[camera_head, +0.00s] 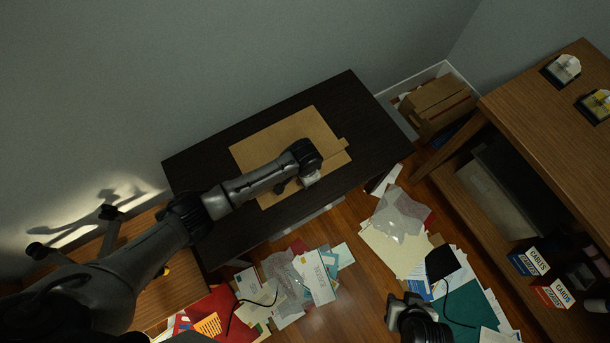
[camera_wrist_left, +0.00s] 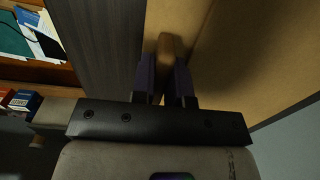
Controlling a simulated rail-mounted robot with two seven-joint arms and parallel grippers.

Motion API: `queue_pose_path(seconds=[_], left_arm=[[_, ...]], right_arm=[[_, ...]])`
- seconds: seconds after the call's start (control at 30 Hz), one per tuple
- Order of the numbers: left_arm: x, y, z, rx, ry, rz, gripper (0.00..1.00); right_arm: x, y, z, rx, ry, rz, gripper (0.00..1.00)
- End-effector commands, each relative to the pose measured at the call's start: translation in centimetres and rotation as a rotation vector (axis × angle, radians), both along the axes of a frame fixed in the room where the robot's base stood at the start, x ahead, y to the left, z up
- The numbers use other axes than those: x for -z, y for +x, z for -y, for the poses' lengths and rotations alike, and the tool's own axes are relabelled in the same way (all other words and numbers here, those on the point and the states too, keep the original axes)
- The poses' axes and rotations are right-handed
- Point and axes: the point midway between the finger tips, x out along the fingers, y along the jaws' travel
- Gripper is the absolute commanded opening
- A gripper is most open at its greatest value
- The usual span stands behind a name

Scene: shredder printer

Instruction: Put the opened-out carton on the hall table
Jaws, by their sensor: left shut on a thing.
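The opened-out carton (camera_head: 275,143) is a flat tan sheet lying over the dark hall table (camera_head: 340,95), inside its outline. I cannot tell whether all of it touches the top. My left gripper (camera_head: 313,180) is at the carton's front right part and hides some of it. In the left wrist view its fingers (camera_wrist_left: 167,88) are shut on a brown edge or flap of the carton (camera_wrist_left: 235,50), with the dark table (camera_wrist_left: 100,40) beside it. My right gripper (camera_head: 400,300) is low in the head view, above the littered floor, away from the carton; its jaw opening is unclear.
Papers and plastic sleeves (camera_head: 400,225) litter the wooden floor in front of the table. A wooden shelf unit (camera_head: 545,100) with card boxes (camera_head: 528,261) stands at the right. A box of folded cardboard (camera_head: 436,103) sits in the corner. Bare tabletop surrounds the carton.

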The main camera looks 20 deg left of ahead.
Motion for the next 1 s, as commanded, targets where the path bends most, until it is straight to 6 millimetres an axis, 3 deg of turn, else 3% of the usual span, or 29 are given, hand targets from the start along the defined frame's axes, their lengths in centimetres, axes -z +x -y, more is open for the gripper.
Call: queue_pose_path(seconds=[0.27,0.57,1.0], left_arm=[[0.0,0.0,0.0,0.0,0.0,0.0,0.4],[-0.3,0.0,0.0,0.001,0.0,0.001,0.4],[-7.7,0.0,0.1,0.0,-0.002,0.002,0.4]], right_arm=[[0.0,0.0,0.0,-0.001,-0.001,0.0,0.43],[0.0,0.0,0.1,-0.001,-0.002,0.0,0.43],[-3.7,0.0,0.1,-0.001,-0.002,0.0,0.43]])
